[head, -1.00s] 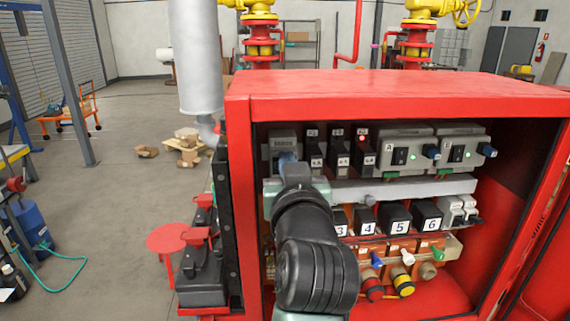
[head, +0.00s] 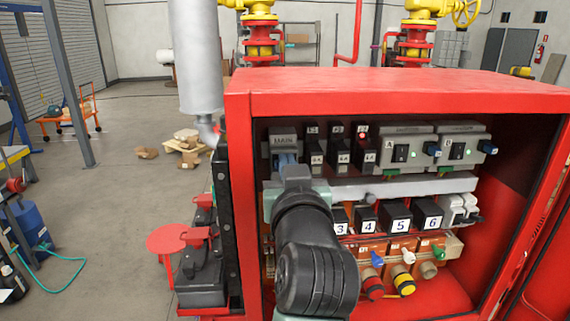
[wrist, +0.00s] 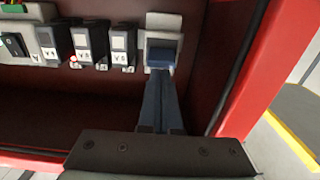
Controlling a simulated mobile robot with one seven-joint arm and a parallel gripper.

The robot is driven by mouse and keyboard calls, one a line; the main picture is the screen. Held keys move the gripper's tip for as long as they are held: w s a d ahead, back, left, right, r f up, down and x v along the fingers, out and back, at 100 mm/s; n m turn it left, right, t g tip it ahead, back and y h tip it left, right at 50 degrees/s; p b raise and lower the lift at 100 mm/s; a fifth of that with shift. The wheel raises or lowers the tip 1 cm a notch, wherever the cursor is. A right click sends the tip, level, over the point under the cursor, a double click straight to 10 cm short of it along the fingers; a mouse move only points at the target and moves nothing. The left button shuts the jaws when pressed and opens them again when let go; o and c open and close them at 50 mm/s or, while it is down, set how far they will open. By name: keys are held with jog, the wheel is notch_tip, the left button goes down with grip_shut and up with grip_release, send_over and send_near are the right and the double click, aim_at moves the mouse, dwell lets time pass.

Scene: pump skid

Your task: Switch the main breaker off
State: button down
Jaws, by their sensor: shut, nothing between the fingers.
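The main breaker (head: 283,136) is a grey block at the left end of the top row in the red cabinet (head: 400,92). In the wrist view, which is upside down, the breaker (wrist: 164,22) has a dark blue recessed face. My gripper (head: 287,160) is at its lower front. In the wrist view the two blue-grey fingers of my gripper (wrist: 160,76) are together, with their tips at the breaker's face. I cannot tell whether they touch it.
Several black labelled breakers (head: 339,145) stand just right of it. Grey switch modules (head: 408,150) with green lights are further right. A grey rail (head: 405,189), numbered black blocks (head: 397,217) and coloured knobs (head: 402,281) lie below. The red cabinet wall closes the left side.

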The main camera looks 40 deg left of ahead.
jog(key=v, duration=0.6)
jog(key=shift+s+d+f, duration=0.25)
jog(key=shift+d, duration=0.05)
dwell(0.5)
dwell(0.5)
jog(key=w+d+r+m+t+h+b, duration=0.25)
jog(key=d+r+t, duration=0.25)
jog(key=d, duration=0.4)
jog(key=s+d+r+m+t+h+b, duration=0.2)
jog(key=d+r+t+h, duration=0.3)
jog(key=d, duration=0.4)
jog(key=s+d+r+m+t+h+b, duration=0.2)
jog(key=s+d+r+m+t+h, duration=0.2)
jog(key=d, duration=0.6)
notch_tip(320, 180, up, 2)
jog(key=shift+s+m+t+h+b, duration=0.2)
jog(key=shift+m+t+h+b, duration=0.15)
jog(key=shift+m+t+h, duration=0.65)
